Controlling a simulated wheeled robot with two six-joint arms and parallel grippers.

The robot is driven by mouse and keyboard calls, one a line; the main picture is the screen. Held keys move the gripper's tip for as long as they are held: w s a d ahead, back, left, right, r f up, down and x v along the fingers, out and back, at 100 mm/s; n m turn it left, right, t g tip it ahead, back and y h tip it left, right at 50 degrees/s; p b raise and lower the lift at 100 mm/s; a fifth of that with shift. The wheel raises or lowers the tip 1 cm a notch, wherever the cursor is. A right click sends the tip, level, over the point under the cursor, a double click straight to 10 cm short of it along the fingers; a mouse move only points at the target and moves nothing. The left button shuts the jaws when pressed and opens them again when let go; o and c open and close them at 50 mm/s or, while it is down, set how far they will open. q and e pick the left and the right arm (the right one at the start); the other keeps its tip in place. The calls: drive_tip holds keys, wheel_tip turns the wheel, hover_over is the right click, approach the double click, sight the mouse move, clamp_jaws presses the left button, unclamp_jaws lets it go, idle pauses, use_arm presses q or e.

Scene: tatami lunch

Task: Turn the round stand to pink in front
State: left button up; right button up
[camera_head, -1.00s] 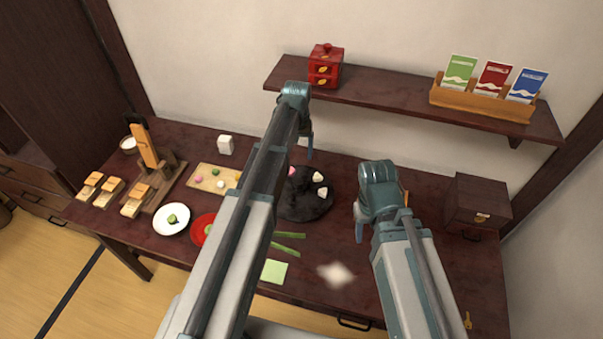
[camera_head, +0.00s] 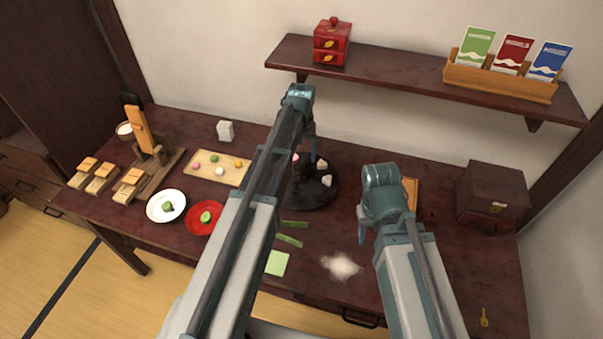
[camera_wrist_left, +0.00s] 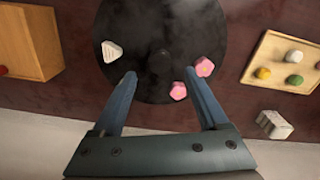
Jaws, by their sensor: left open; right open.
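The round stand (camera_head: 325,197) is a dark disc on the table, partly hidden by my left arm in the head view. It fills the upper middle of the left wrist view (camera_wrist_left: 120,20), with a dark central knob (camera_wrist_left: 160,64). Two pink flower-shaped sweets (camera_wrist_left: 204,66) lie on its wall side, and one pink piece (camera_head: 296,157) shows in the head view. White triangular pieces (camera_head: 326,180) lie on its right. My left gripper (camera_wrist_left: 160,76) is open above the stand's wall side, its fingers on either side of the knob. My right gripper (camera_head: 362,232) is open, right of the stand.
A wooden tray of sweets (camera_head: 205,177), a red plate (camera_head: 194,222) and a white plate (camera_head: 155,212) are left of the stand. A dark box (camera_head: 490,190) stands at right. The shelf (camera_head: 400,75) overhangs behind. White powder (camera_head: 340,266) lies in front.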

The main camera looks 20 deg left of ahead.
sight(301, 167)
use_arm(q)
wheel_tip(301, 167, down, 6)
drive_tip(key=b, duration=0.4)
drive_tip(key=shift+r, duration=0.25)
use_arm(e)
wheel_tip(301, 167, down, 6)
drive_tip(key=shift+r, duration=0.2)
use_arm(q)
clamp_jaws()
idle(0.6)
